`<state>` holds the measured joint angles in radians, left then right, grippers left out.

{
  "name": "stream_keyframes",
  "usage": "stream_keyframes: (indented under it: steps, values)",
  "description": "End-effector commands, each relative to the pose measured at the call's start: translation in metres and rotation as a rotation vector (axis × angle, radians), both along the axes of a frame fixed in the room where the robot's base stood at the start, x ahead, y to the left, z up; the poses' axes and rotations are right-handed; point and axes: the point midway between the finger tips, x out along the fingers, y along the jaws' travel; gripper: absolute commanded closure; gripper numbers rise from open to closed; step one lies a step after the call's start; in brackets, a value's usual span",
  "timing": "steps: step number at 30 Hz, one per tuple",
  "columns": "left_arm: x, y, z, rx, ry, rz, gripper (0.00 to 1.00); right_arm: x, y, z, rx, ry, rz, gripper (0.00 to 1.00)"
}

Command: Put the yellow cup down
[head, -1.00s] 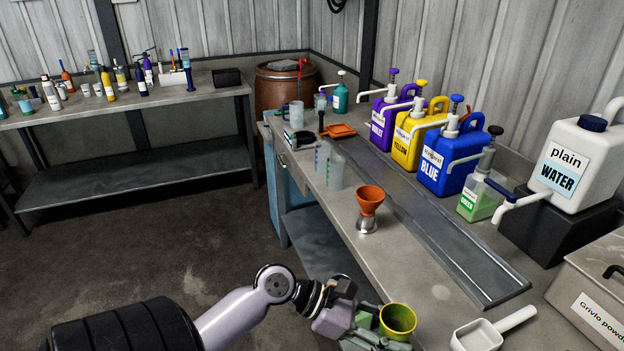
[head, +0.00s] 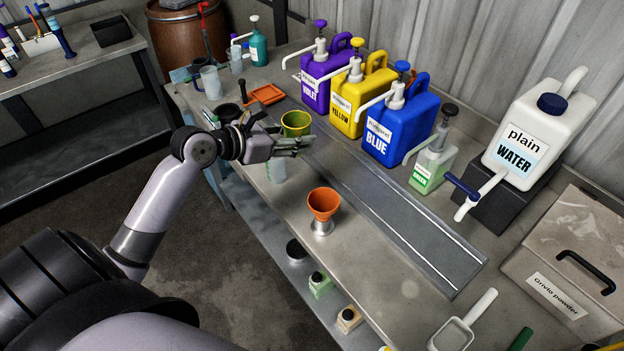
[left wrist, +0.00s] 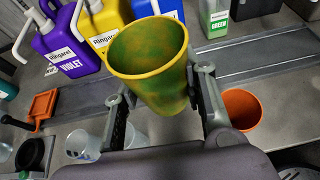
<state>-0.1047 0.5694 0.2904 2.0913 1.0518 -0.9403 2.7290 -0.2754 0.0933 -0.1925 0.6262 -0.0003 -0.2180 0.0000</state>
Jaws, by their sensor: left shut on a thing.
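The yellow cup (head: 295,124), with green patches inside and out, is held in my left gripper (head: 290,143). In the left wrist view the cup (left wrist: 150,65) stands between the two fingers (left wrist: 160,105), its open rim towards the camera and tilted. The cup is above the workbench (head: 375,290), near the front of the yellow and violet jugs; whether its base touches anything is hidden. My right gripper does not show.
Yellow (head: 361,98), violet (head: 325,82) and blue (head: 402,130) jugs with pumps line the back. An orange funnel (head: 323,203) stands on the bench to the right. Clear beakers (left wrist: 84,146) are beside the gripper. The sunken channel (head: 400,225) is bare.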

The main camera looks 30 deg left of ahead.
Motion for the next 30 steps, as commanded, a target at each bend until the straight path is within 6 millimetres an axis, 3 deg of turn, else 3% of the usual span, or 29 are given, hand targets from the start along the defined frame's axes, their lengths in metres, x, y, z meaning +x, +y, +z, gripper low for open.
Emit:
stream_keyframes:
  steps: [4,10,18,26,30]
  values:
    - [0.003,0.005,-0.011,0.0,0.006,0.018,0.81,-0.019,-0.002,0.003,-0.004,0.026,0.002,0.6]
    - [0.002,0.005,-0.064,-0.001,0.01,0.018,0.81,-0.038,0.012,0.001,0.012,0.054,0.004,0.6]
    - [0.002,0.005,-0.132,0.0,0.005,0.016,0.81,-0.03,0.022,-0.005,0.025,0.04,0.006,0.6]
    - [0.002,0.005,-0.158,0.001,0.002,0.014,0.81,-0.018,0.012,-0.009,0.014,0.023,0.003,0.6]
    - [0.002,0.005,-0.181,0.0,0.004,0.016,0.81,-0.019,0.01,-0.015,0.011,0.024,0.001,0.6]
